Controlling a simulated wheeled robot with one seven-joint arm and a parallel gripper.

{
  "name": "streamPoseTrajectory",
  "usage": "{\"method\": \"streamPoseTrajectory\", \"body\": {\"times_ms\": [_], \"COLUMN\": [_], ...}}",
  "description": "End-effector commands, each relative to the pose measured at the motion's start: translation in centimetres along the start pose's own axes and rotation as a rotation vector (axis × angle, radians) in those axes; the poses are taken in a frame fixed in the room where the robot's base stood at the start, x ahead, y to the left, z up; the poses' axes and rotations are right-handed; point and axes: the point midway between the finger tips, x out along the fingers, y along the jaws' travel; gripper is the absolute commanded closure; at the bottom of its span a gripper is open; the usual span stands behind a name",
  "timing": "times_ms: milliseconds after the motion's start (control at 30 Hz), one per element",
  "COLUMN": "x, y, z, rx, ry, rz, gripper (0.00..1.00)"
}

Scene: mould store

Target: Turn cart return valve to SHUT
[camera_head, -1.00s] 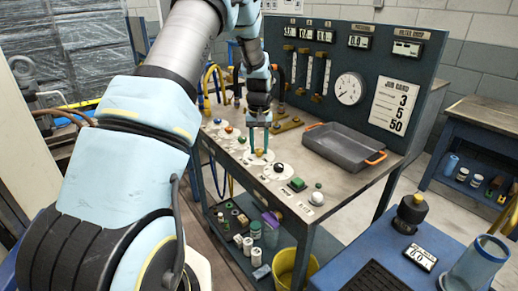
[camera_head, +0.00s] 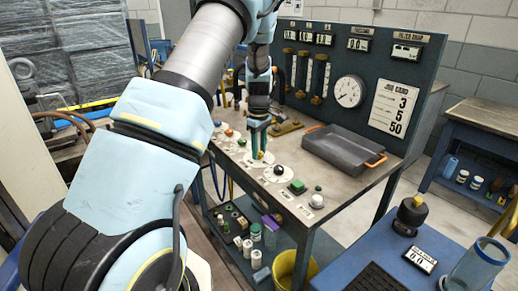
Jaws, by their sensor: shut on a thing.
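My gripper (camera_head: 259,140) points down at the front of the bench top. Its fingers are shut on a small yellow-topped valve handle (camera_head: 261,155), which stands over a pale round dial plate (camera_head: 257,166). The fingers hide most of the handle, and the plate's lettering is too small to read, so I cannot tell its setting. A black knob (camera_head: 280,170) on another pale round plate sits to the right, and a green knob (camera_head: 241,142) and a red-orange knob (camera_head: 229,132) lie to the left.
A grey tray (camera_head: 325,150) with orange handles lies behind right. The blue back panel (camera_head: 382,60) carries a round gauge (camera_head: 349,91), flow tubes and a job card (camera_head: 396,105). A blue cart (camera_head: 345,268) with a clear beaker (camera_head: 476,266) stands front right.

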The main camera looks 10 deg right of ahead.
Motion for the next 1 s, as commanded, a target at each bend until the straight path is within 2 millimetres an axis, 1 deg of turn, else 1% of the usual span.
{"method": "streamPoseTrajectory", "body": {"times_ms": [200, 400, 967, 1000], "x": [-0.15, -0.14, -0.12, -0.12], "y": [0.07, 0.10, 0.10, 0.10], "z": [-0.07, -0.05, -0.07, -0.07], "rx": [-0.126, -0.193, -0.224, -0.224], "ry": [0.002, 0.002, 0.001, 0.001], "rz": [0.002, 0.003, 0.003, 0.003], "gripper": [1.00, 1.00, 1.00, 0.57]}}
